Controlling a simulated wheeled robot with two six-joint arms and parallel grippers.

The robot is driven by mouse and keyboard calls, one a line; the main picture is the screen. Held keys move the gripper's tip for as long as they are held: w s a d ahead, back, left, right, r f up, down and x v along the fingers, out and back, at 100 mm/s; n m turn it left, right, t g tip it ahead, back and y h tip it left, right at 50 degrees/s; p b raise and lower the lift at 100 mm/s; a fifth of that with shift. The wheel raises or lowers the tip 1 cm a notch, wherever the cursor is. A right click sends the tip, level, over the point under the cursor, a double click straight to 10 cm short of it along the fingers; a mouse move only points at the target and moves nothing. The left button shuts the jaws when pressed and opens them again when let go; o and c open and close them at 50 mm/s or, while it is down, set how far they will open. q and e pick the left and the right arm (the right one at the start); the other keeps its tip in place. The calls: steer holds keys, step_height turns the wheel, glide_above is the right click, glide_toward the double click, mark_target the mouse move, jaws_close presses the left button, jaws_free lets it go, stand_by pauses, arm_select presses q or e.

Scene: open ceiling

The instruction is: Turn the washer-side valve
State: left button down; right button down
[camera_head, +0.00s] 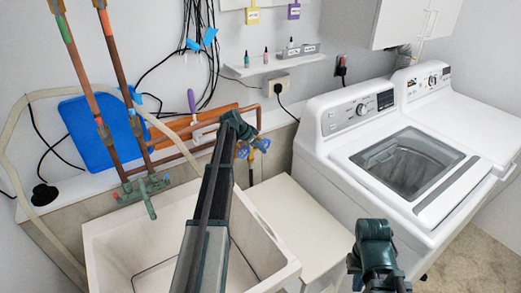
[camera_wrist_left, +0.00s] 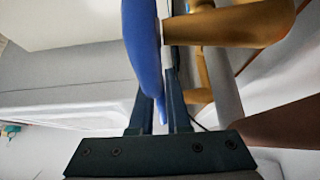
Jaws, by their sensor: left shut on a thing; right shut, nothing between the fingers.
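The washer-side valve has a blue handle (camera_head: 262,145) on the copper pipe at the wall, between sink and washer. In the left wrist view the blue handle (camera_wrist_left: 142,45) stands between the fingers beside the brass valve body (camera_wrist_left: 240,24). My left gripper (camera_wrist_left: 160,115) is shut on this handle. In the head view its fingers are mostly hidden behind my left wrist. Another bit of blue shows just left of the handle, partly covered by the arm. My right gripper (camera_head: 376,255) is low at the right, in front of the washer, away from the valve; its fingertips are hard to make out.
A utility sink (camera_head: 262,225) lies under my left arm, with a green faucet (camera_head: 148,188) at its left. A white washer (camera_head: 345,150) stands right of the valve. Copper pipes, hanging cables and a small shelf (camera_head: 275,66) are on the wall around it.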

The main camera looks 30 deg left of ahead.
arm_select(q)
steer(key=c, duration=0.9)
jaws_free()
steer(key=p+v, duration=1)
steer(key=v, duration=0.3)
steer(key=shift+w+d+p, duration=0.1)
steer(key=shift+p, duration=0.3)
steer(key=shift+s+r+p, duration=0.25)
steer(key=shift+r+p, duration=0.05)
steer(key=shift+r, duration=0.1)
steer(key=shift+f, duration=0.15)
